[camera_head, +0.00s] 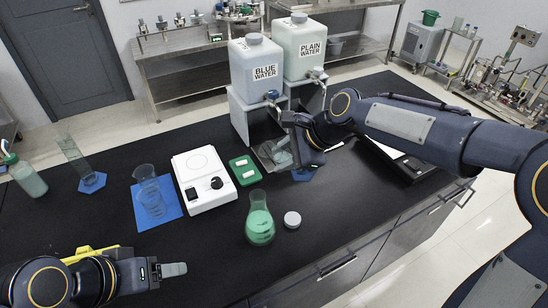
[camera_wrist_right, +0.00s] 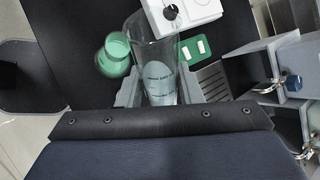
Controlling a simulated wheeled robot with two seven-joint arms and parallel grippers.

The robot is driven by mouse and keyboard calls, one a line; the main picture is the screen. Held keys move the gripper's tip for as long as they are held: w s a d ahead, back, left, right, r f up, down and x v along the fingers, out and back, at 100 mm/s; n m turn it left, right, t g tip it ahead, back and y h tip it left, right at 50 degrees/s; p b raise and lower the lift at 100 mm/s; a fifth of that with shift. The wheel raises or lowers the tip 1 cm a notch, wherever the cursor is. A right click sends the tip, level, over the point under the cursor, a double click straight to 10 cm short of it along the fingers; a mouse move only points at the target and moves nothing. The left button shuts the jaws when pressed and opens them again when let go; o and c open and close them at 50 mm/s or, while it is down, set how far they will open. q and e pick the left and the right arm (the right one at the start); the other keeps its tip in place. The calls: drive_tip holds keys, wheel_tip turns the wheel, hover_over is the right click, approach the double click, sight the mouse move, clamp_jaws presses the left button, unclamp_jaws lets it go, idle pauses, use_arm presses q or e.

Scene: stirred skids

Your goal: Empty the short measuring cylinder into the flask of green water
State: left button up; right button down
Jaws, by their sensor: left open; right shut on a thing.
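The flask of green water (camera_head: 260,226) stands upright on the black bench, front centre; it also shows in the right wrist view (camera_wrist_right: 113,57). My right gripper (camera_head: 296,150) is shut on the short measuring cylinder (camera_wrist_right: 153,52), a clear vessel with printed marks and pale liquid low in it. Its blue hexagonal foot (camera_head: 304,174) shows below the gripper, beside the dispenser; I cannot tell whether it touches the bench. My left gripper (camera_head: 172,270) is open and empty at the front left, away from the flask. The right gripper hides much of the cylinder in the head view.
A taller clear cylinder (camera_head: 73,153), a green wash bottle (camera_head: 30,180) and a beaker (camera_head: 149,190) on a blue mat (camera_head: 172,211) stand left. A white stirrer (camera_head: 204,181), green tray (camera_head: 244,170) and grey round lid (camera_head: 292,219) surround the flask. Water tanks (camera_head: 257,67) stand behind.

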drive_tip(key=shift+w+d+f+t+h+b, duration=0.1)
drive_tip(key=shift+f+t+h+b, duration=0.2)
drive_tip(key=shift+f+t+b, duration=0.1)
drive_tip(key=shift+f, duration=0.1)
idle(0.3)
drive_tip(key=shift+f+n+b, duration=0.3)
drive_tip(key=shift+w+f+t, duration=0.1)
drive_tip(key=shift+t, duration=0.2)
drive_tip(key=shift+h, duration=0.3)
drive_tip(key=shift+d+f+t+b, duration=0.1)
drive_tip(key=shift+f+t+b, duration=0.3)
drive_tip(key=shift+f, duration=0.05)
drive_tip(key=shift+w, duration=0.1)
drive_tip(key=shift+f+n, duration=0.1)
drive_tip(key=shift+n, duration=0.2)
